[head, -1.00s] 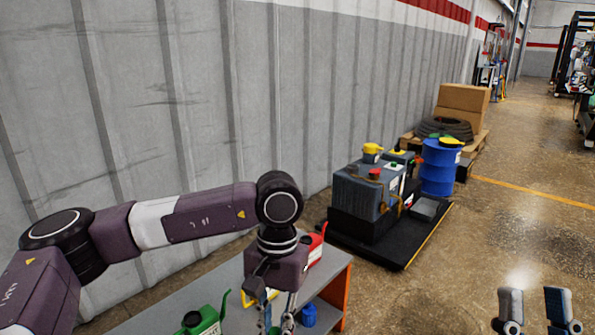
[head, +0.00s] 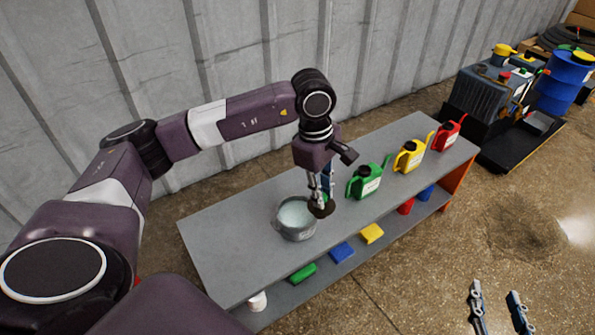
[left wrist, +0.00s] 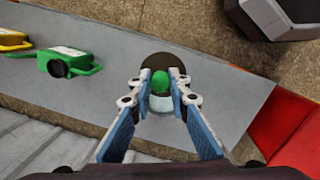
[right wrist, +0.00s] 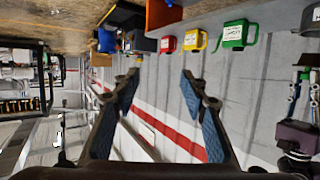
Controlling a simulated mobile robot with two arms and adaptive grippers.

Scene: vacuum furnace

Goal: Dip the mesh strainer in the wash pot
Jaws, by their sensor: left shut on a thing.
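The wash pot (head: 296,235), a grey pot with pale liquid, stands on the grey bench. My left gripper (head: 324,198) is at the pot's right side in the head view. It is shut on the green handle (left wrist: 160,84) of the mesh strainer, whose dark brown disc (head: 322,211) overlaps the pot's right rim in the picture. The disc (left wrist: 158,62) also shows beyond the fingertips in the left wrist view, with pale liquid partly hidden behind the handle. I cannot tell the disc's height over the rim. My right gripper (head: 498,308) is open and empty, away from the bench.
Green (head: 367,183), yellow (head: 409,156) and red (head: 447,136) cans stand on the grey bench (head: 235,240) right of the pot. Coloured blocks and cups lie on its lower shelf. A corrugated wall is behind. A blue drum (head: 562,85) stands at the far right.

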